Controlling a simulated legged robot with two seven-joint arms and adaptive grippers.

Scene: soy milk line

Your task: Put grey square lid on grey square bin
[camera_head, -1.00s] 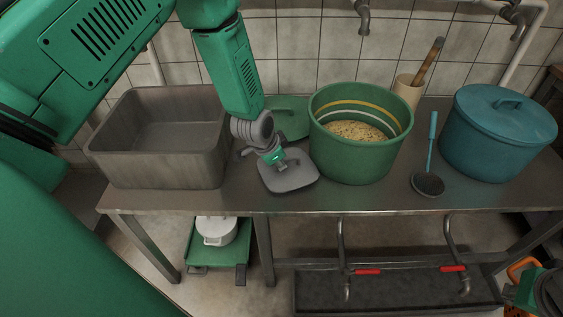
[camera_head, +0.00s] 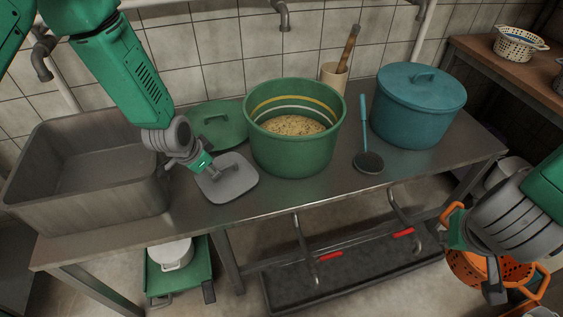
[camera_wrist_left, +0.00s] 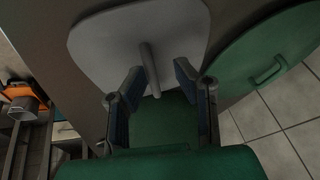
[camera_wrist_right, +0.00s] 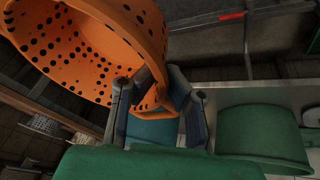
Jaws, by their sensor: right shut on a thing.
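The grey square bin (camera_head: 38,205) stands open at the left end of the steel table. The grey square lid (camera_head: 240,182) lies flat on the table to its right, handle up; it also shows in the left wrist view (camera_wrist_left: 95,40). My left gripper (camera_head: 207,170) is at the lid. In the left wrist view its fingers (camera_wrist_left: 157,82) are apart, with the lid's upright handle between them. My right gripper (camera_head: 476,262) is shut on the rim or handle of an orange perforated colander (camera_head: 512,272), off the table's front right. The colander fills much of the right wrist view (camera_wrist_right: 95,50).
A green round lid (camera_head: 217,118) lies behind the grey lid. A green pot (camera_head: 295,150) of grain stands close to its right. Farther right are a ladle (camera_head: 367,160) and a lidded blue pot (camera_head: 415,115). Taps (camera_head: 281,18) hang from the tiled wall.

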